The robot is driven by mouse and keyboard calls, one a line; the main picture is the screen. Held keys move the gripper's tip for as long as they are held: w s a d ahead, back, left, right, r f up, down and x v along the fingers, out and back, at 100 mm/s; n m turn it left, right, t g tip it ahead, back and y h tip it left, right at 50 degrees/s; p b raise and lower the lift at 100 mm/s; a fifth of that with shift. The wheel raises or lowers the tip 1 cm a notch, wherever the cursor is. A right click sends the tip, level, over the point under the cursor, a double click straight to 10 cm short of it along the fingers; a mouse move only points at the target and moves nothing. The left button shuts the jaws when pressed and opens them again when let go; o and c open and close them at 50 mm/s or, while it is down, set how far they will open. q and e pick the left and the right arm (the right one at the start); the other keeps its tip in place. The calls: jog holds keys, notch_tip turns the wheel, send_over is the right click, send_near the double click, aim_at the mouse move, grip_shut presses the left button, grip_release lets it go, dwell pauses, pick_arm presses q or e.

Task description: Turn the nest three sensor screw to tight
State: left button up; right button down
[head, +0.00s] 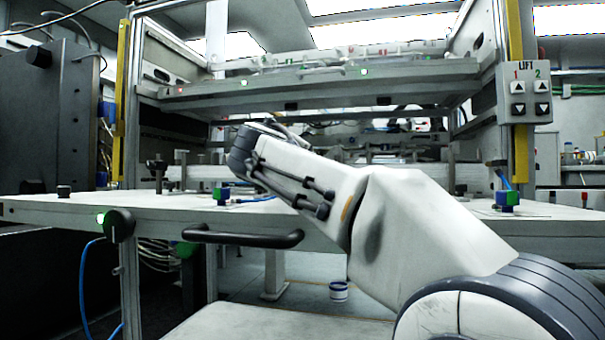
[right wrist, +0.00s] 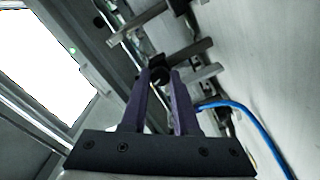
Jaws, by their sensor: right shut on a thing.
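My right arm crosses the head view, and its gripper is hidden behind the forearm there. In the right wrist view my right gripper (right wrist: 160,80) has its two purple fingers closed on a small dark round knob (right wrist: 160,70), which looks like the sensor screw. The fingers hide its sides, and I cannot read a nest number or how tight it is. A dark bracket sits just beyond the fingertips. My left gripper is not in view.
Blue-green sensor blocks stand on the grey table (head: 60,210), one at left (head: 222,196) and one at right (head: 507,199). A black handle (head: 243,237) runs along the front edge. A lift button box (head: 524,92) hangs on the right post. A blue cable (right wrist: 250,120) passes beside my right fingers.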

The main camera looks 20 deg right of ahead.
jog(key=shift+m+b, duration=0.35)
jog(key=shift+m, duration=0.25)
jog(key=c, duration=0.9)
grip_release()
jog(key=p+v, duration=0.2)
jog(key=v, duration=0.7)
jog(key=shift+a+r, duration=0.1)
jog(key=shift+s+a, duration=0.35)
jog(key=shift+s, duration=0.2)
